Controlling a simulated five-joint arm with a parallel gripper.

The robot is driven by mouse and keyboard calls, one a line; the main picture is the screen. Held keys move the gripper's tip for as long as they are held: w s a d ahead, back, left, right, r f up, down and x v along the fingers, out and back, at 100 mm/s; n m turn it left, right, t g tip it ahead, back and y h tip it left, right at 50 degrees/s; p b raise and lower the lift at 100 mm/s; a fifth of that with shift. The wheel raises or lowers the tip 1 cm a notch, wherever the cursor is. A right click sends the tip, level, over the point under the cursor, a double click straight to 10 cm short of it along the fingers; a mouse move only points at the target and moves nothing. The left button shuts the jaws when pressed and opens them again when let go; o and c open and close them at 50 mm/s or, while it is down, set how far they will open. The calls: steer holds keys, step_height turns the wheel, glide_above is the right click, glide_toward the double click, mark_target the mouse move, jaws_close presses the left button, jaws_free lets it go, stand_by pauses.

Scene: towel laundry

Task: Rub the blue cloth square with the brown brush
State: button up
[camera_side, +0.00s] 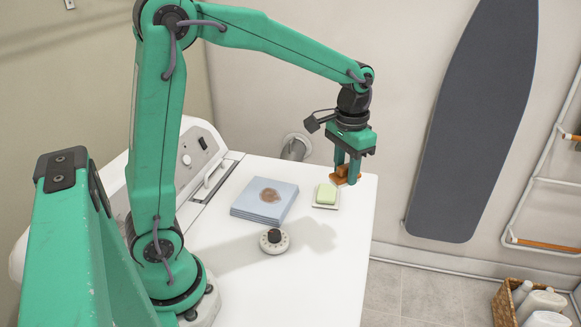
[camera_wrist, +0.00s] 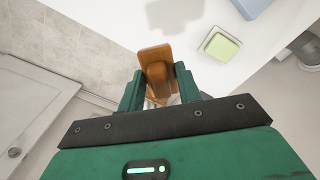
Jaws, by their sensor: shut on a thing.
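The blue cloth square (camera_side: 266,201) lies folded in a flat stack on the white machine top, with a brown stain on its upper face. A corner of it shows at the top right of the wrist view (camera_wrist: 252,6). My gripper (camera_side: 348,180) is at the right end of the machine top, right of the cloth and just beyond the green soap. It is shut on the brown brush (camera_side: 341,174), which sits between the fingers in the wrist view (camera_wrist: 154,62). The brush's underside is hidden, and I cannot tell if it touches the surface.
A green soap bar (camera_side: 326,194) on a pale dish lies between cloth and brush. A round white knob with a dark top (camera_side: 274,240) stands in front of the cloth. A grey ironing board (camera_side: 475,120) leans on the wall. A basket of bottles (camera_side: 528,303) is on the floor at right.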

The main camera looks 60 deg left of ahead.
steer(key=s+a+f, duration=0.2)
steer(key=a+f, duration=0.1)
steer(key=a, duration=0.6)
steer(key=s+a+f, duration=0.3)
steer(key=a+f, duration=0.1)
steer(key=a, duration=0.5)
steer(key=shift+s+a+f, duration=0.25)
steer(key=shift+s+a, duration=0.05)
steer(key=shift+s, duration=0.05)
